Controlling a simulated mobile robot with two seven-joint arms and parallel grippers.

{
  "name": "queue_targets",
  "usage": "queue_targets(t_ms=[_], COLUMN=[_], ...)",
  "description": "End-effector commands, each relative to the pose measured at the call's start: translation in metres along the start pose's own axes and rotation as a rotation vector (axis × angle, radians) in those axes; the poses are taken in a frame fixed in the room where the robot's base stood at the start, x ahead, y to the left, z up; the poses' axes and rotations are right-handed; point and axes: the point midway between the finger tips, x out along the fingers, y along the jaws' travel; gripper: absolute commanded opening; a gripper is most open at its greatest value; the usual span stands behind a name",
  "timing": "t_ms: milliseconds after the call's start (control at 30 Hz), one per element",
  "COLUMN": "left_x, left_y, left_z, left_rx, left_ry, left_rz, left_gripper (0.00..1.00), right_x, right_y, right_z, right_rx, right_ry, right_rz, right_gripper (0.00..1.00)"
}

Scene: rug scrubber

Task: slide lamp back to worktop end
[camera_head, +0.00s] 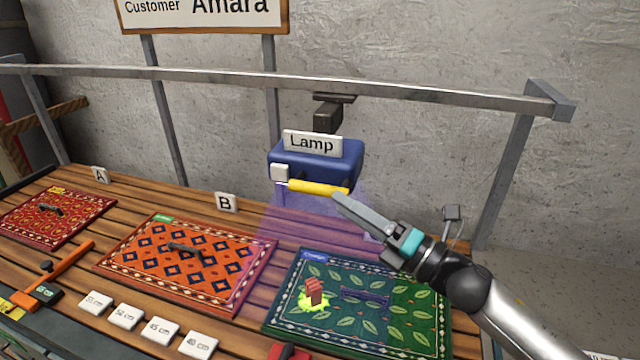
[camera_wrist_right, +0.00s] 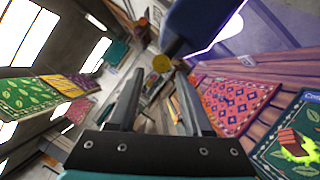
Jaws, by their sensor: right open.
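The blue lamp (camera_head: 318,163), labelled "Lamp", hangs from a metal rail (camera_head: 300,82) above the worktop. It casts a violet glow downward. A yellow handle (camera_head: 318,188) sticks out along its front lower edge. My right gripper (camera_head: 347,200) is at the right end of this handle, with its fingers pointing up and left. In the right wrist view the fingers (camera_wrist_right: 160,72) are apart, and the round yellow handle end (camera_wrist_right: 162,63) shows between and just beyond the tips. I cannot tell whether they touch it. The dark blue lamp body (camera_wrist_right: 195,25) is above. My left gripper is not in view.
The wooden worktop (camera_head: 180,193) holds a red rug (camera_head: 50,222), an orange rug (camera_head: 150,285) and a green rug (camera_head: 400,330) with a reddish block (camera_head: 314,291) on it. Signs A (camera_head: 100,174) and B (camera_head: 227,202) stand at the back. The rail ends at a right post (camera_head: 505,170).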

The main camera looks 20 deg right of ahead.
Motion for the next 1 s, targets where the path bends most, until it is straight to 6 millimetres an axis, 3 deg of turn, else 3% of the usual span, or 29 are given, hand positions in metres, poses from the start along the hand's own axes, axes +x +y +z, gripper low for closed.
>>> queue_targets(t_ms=[300, 500, 900, 1000], left_x=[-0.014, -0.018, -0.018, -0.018], left_y=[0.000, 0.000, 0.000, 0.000], left_z=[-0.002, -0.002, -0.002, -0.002], left_rx=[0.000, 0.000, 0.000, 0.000], left_ry=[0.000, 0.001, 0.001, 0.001], left_rz=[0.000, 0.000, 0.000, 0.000], left_gripper=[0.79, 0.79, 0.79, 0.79], right_x=[0.043, 0.059, 0.063, 0.063], right_y=[0.002, 0.001, 0.000, 0.000], right_z=[0.001, 0.001, 0.000, 0.000], right_rx=[-0.001, 0.000, 0.000, 0.000], right_ry=[-0.001, -0.001, 0.000, 0.000], right_rz=[0.002, 0.001, 0.000, 0.000], right_gripper=[0.50, 0.50, 0.50, 0.40])
